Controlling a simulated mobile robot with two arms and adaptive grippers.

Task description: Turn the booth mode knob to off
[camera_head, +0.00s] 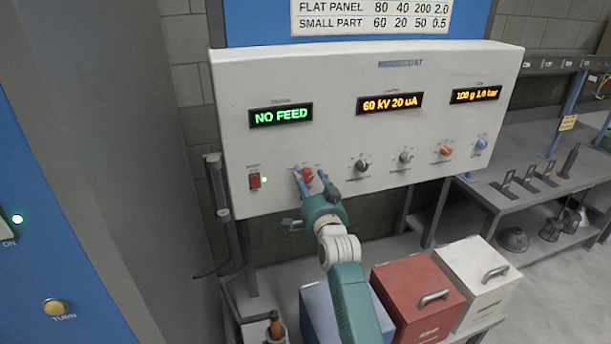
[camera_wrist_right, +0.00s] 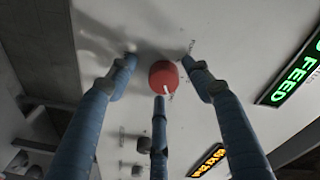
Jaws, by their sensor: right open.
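The red mode knob (camera_head: 307,174) is on the lower left of the white control panel (camera_head: 340,130). In the right wrist view the red knob (camera_wrist_right: 164,76) shows a white pointer mark on its lower edge; its printed labels are too small to read. My right gripper (camera_head: 314,184) is in front of the knob. In the wrist view its blue fingers (camera_wrist_right: 160,80) are open and spread around the knob, with gaps at the two upper fingers; I cannot tell whether the lower finger touches it. My left gripper is not in view.
More knobs, including a black one (camera_head: 361,166), run to the right. Displays sit above; the left one (camera_head: 281,115) reads NO FEED. Blue, red (camera_head: 415,290) and white boxes stand below.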

